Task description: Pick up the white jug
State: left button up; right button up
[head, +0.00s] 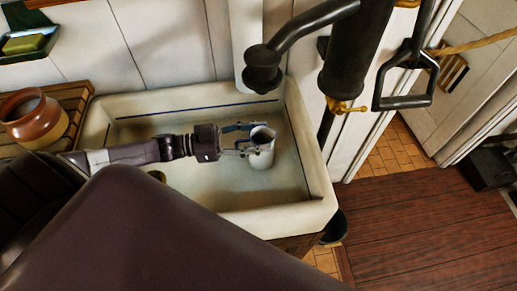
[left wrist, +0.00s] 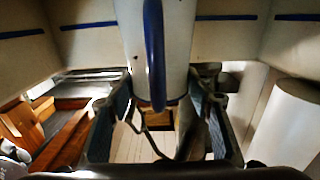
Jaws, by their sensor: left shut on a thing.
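The white jug (head: 262,152) is in the sink, upright or nearly so, with its open dark mouth facing up. In the left wrist view the white jug (left wrist: 182,50) fills the top middle, with its blue handle (left wrist: 154,50) towards the camera. My left gripper (head: 243,143) reaches in from the left and is shut on the jug. Its two padded fingers (left wrist: 163,98) stand on either side of the jug. I cannot tell whether the jug's base touches the sink floor. My right gripper is not in view.
The cream sink (head: 318,190) has raised walls around the jug. A black pump (head: 350,60) with a spout hangs over its back right. A brown clay pot (head: 33,118) stands on a wooden rack (head: 72,95) at left. Soap (head: 24,44) lies in a green wall dish.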

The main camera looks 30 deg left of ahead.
pick_arm(q)
grip_shut()
jog(key=shift+r, duration=0.1)
